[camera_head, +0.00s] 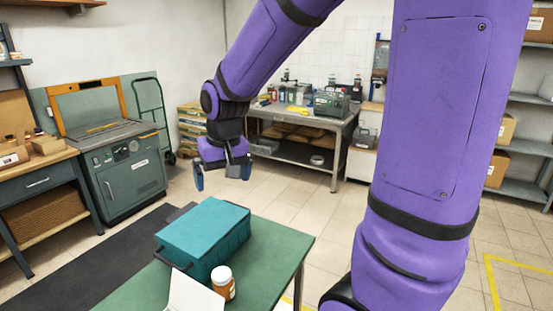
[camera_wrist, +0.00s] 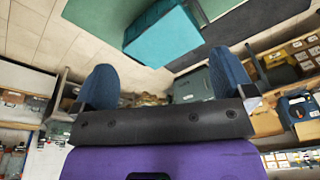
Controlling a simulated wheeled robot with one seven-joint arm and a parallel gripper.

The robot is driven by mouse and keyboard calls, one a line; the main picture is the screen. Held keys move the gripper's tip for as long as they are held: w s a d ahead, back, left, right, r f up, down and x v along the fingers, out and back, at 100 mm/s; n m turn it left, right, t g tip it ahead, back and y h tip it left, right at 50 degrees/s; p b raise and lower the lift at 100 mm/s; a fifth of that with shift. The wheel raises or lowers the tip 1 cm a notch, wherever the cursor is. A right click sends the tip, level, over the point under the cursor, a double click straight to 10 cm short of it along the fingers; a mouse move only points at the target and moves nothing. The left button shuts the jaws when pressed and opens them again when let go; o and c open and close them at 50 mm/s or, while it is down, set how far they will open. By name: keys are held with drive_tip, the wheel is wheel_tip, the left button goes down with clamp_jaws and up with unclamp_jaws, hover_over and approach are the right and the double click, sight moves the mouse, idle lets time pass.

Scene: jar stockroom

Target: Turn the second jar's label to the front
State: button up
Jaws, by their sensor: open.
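One jar (camera_head: 223,283) with a white lid and amber body stands upright on the green table (camera_head: 284,243), near the front. A white panel or sheet (camera_head: 192,296) beside it is cut off by the frame edge. No label shows clearly on the jar, and no second jar can be made out on this table. My gripper (camera_head: 224,178) is open and empty, in the air beyond the table's far edge. Its two blue fingers stand apart in the wrist view (camera_wrist: 175,90). The jar does not show in the wrist view.
A teal lidded box (camera_head: 205,237) stands on the table behind the jar; it also shows in the wrist view (camera_wrist: 163,35). A workbench (camera_head: 335,127) with bottles and a machine is at the back. A green cabinet machine (camera_head: 130,170) stands left. Open floor lies between.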

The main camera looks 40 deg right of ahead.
drive_tip(key=s+r+n+t, duration=0.1)
drive_tip(key=s+r, duration=0.4)
drive_tip(key=s, duration=0.4)
drive_tip(key=s+r+n+t, duration=0.1)
drive_tip(key=s+r+t, duration=0.1)
drive_tip(key=s+r, duration=0.3)
drive_tip(key=s, duration=0.4)
drive_tip(key=shift+a, duration=0.15)
